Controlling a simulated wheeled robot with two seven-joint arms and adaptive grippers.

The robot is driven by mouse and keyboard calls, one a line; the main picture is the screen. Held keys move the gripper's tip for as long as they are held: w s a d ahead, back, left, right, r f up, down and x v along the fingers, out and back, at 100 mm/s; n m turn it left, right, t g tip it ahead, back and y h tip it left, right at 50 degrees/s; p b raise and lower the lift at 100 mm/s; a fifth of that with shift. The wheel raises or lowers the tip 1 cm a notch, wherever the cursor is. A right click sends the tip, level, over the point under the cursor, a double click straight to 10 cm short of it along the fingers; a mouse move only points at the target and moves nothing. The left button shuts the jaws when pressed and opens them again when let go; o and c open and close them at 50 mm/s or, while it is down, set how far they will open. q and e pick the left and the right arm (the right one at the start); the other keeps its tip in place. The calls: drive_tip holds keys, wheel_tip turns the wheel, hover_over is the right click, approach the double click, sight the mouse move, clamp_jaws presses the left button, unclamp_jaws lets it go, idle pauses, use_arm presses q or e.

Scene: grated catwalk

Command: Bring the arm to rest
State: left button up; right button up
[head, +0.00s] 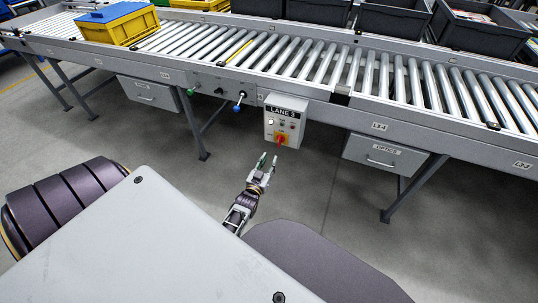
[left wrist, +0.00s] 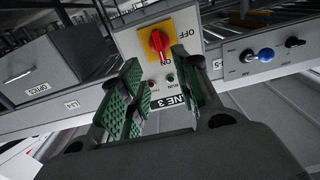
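My left gripper (head: 266,161) is open and empty in the head view, below the grey LANE 3 control box (head: 284,121). In the left wrist view its green-padded fingers (left wrist: 158,95) stand apart, with the box's face showing between and beyond them. The box carries a red rotary switch (left wrist: 159,42) on a yellow plate, marked OFF and ON; the switch also shows in the head view (head: 281,139). The fingers appear clear of the switch. Its exact setting is hard to read. My right gripper is not in view.
A roller conveyor (head: 340,65) runs across behind the box. A yellow crate with a blue top (head: 117,22) and dark bins (head: 395,22) stand on or behind it. Drawers (head: 384,153) hang below the frame. A blue knob (head: 238,107) sits left of the box. The floor in front is clear.

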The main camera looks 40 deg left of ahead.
use_arm(q)
drive_tip(key=shift+d+f, duration=0.1)
idle(0.5)
drive_tip(key=s+d+f+m+g+h, duration=0.35)
drive_tip(key=s+d+f+g, duration=0.4)
drive_tip(key=d, duration=0.25)
drive_tip(key=s+d+f+m+g+h, duration=0.1)
drive_tip(key=s+d+g, duration=0.3)
drive_tip(key=s, duration=0.4)
drive_tip(key=s+d+g+h+p, duration=0.1)
drive_tip(key=s+d+g, duration=0.3)
drive_tip(key=s, duration=0.4)
drive_tip(key=shift+s+d+f+m, duration=0.15)
drive_tip(key=shift+d+f+m, duration=0.2)
drive_tip(key=shift+f, duration=0.05)
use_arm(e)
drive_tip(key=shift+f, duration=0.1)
use_arm(q)
drive_tip(key=shift+f+p, duration=0.35)
drive_tip(key=shift+p, duration=0.4)
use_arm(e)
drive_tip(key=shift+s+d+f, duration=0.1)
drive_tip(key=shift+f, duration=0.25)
